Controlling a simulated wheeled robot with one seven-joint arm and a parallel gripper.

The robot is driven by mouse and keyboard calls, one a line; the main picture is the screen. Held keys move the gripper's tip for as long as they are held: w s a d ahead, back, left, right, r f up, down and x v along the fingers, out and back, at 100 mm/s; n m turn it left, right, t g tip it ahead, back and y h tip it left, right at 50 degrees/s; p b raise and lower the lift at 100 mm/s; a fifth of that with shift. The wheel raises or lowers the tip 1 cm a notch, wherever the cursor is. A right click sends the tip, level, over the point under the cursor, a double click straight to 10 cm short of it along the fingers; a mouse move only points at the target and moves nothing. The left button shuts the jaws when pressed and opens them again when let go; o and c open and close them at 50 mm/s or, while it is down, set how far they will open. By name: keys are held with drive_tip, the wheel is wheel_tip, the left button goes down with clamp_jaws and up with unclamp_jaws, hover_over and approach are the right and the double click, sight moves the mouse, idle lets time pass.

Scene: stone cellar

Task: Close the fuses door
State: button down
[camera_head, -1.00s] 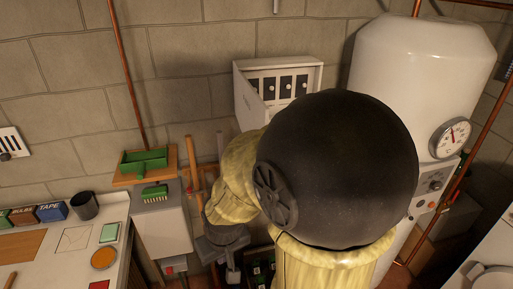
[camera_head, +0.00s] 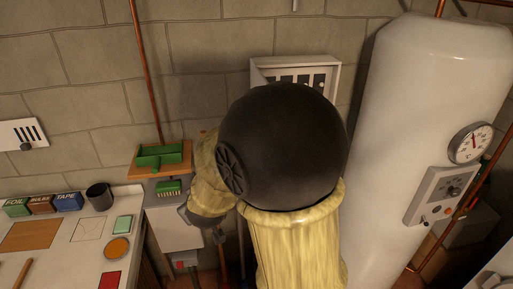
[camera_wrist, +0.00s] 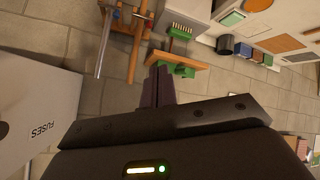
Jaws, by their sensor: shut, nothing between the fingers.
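The fuse box (camera_head: 335,75) is on the stone wall in the head view, with a pale frame and a row of dark fuses showing inside. My arm covers its lower part and most of the door there. In the wrist view the white fuses door (camera_wrist: 45,95), lettered FUSES, fills the left side, with part of a dark round knob at the picture's edge. My gripper (camera_wrist: 158,88) is shut and empty, to the right of the door in that view and apart from it in the picture. In the head view the fingers cannot be made out.
A white tank (camera_head: 420,120) with a gauge stands right of the fuse box. A green tray (camera_head: 160,155) on a wooden shelf and a workbench (camera_head: 60,265) are to the left. Wooden-handled tools (camera_wrist: 135,45) lean by the wall.

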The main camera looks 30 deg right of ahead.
drive_tip(key=w+d+r+n+t+h, duration=0.25)
drive_tip(key=w+r+h, duration=0.2)
drive_tip(key=h, duration=0.25)
drive_tip(key=s+d+r+g+h, duration=0.2)
drive_tip(key=s+r+g+h, duration=0.1)
drive_tip(key=s+h, duration=0.3)
drive_tip(key=shift+s+d+r+h, duration=0.2)
drive_tip(key=shift+d+r+h, duration=0.2)
drive_tip(key=shift+r+h, duration=0.5)
drive_tip(key=shift+g, duration=0.25)
drive_tip(key=s+d+p+x, duration=0.1)
drive_tip(key=s+p+x, duration=0.1)
drive_tip(key=x, duration=1.1)
drive_tip(key=shift+s+p, duration=0.2)
drive_tip(key=shift+p, duration=0.6)
drive_tip(key=shift+d+r, duration=0.15)
